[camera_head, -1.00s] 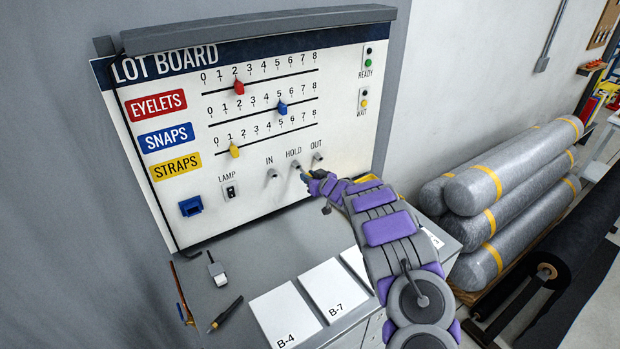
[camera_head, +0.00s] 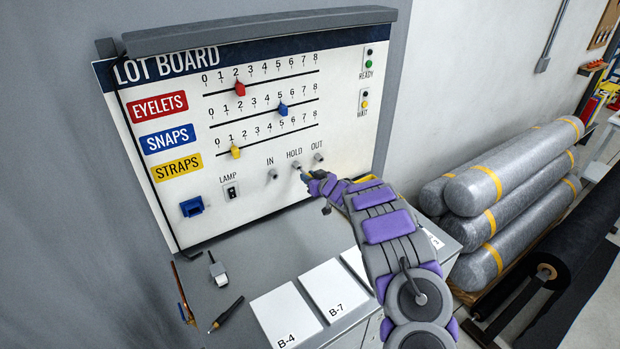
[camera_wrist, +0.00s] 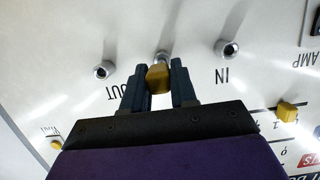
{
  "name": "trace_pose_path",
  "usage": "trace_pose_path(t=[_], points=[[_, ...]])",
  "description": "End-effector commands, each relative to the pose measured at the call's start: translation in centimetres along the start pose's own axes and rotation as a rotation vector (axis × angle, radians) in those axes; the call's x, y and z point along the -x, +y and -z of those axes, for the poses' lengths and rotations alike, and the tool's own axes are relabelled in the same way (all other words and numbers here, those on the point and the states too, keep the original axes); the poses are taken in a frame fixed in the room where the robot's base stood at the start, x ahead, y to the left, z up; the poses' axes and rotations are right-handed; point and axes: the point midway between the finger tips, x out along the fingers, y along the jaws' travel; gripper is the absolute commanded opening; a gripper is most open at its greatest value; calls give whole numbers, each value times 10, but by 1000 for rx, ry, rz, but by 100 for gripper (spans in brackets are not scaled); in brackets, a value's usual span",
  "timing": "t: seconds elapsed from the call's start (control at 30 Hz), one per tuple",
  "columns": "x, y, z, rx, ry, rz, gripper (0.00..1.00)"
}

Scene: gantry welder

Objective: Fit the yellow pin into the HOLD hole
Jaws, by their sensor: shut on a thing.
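The yellow pin (camera_wrist: 159,78) is gripped between the two dark fingers of my gripper (camera_wrist: 160,72) in the wrist view. The HOLD socket (camera_wrist: 162,57) is a metal collar directly behind the pin, between OUT and IN. The pin is in line with the collar and overlaps it in the picture. I cannot tell how deep, if at all, the pin is in the hole. In the head view my gripper (camera_head: 308,177) is at the board just below the HOLD label (camera_head: 294,153). There the pin is too small to make out.
The IN socket (camera_wrist: 228,48) and OUT socket (camera_wrist: 103,70) are empty on either side. The lot board (camera_head: 255,150) stands upright behind a grey bench (camera_head: 235,273). White cards B-4 (camera_head: 286,315) and B-7 (camera_head: 333,290) lie on it. Wrapped rolls (camera_head: 500,195) are at the right.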

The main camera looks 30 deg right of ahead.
Motion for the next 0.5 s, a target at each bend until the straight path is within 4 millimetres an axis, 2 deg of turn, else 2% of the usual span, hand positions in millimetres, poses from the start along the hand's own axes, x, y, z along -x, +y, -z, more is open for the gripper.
trace_pose_path(t=[0.5], points=[[-12,-1,3,-1,-2,2,0]])
